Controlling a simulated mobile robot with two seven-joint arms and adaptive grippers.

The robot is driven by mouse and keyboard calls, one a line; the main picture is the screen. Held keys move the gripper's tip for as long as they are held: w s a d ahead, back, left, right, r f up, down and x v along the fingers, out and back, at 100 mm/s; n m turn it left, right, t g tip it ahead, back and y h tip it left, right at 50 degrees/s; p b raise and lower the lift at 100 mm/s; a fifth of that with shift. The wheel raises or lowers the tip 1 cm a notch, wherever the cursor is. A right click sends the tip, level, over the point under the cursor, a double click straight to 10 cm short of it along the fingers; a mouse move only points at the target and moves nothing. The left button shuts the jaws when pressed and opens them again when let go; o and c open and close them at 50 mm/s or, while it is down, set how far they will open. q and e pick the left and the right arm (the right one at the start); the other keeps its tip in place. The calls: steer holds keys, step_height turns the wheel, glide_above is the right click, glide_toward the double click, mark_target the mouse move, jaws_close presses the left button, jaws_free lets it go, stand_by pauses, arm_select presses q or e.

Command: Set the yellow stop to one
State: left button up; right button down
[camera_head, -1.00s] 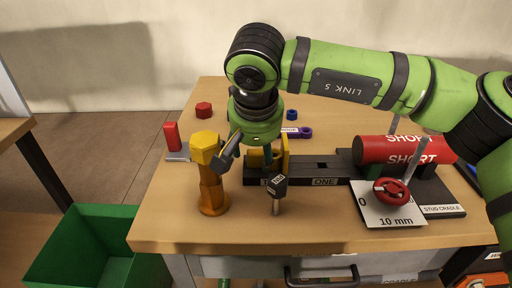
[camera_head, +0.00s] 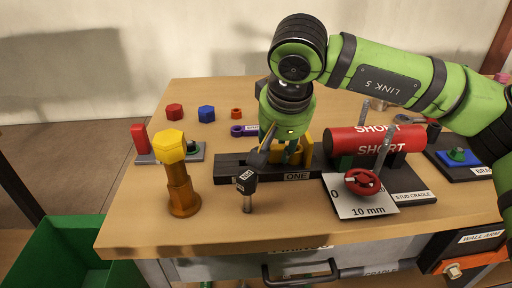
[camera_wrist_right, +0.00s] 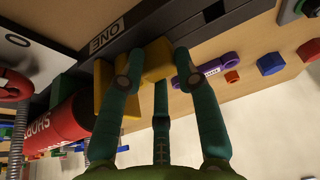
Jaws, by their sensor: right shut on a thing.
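The yellow stop (camera_head: 305,147) stands on the black slotted rail (camera_head: 226,162), just behind the white ONE label (camera_head: 297,177). My right gripper (camera_head: 283,160) comes down on it from above and partly hides it. In the right wrist view the fingers (camera_wrist_right: 150,78) are shut on a yellow block of the stop (camera_wrist_right: 158,58). Another yellow part (camera_wrist_right: 103,88) shows to the left of it, close to the ONE label (camera_wrist_right: 106,36). A dark slot in the rail lies to the right of the block. How the stop sits in its slot is hidden. My left gripper is not in view.
A yellow-topped bolt (camera_head: 170,150) and a black-headed pin (camera_head: 246,183) stand in front of the rail. A red SHORT cylinder (camera_head: 375,142) lies in the cradle at the right, behind a red knob (camera_head: 362,182). A green bin (camera_head: 70,255) is at the lower left.

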steer(key=shift+w+d+r, duration=0.2)
steer(key=shift+d, duration=0.05)
steer(key=c, duration=0.8)
jaws_free()
steer(key=shift+c, duration=0.2)
steer(key=shift+d+f, duration=0.1)
steer(key=v, duration=1.2)
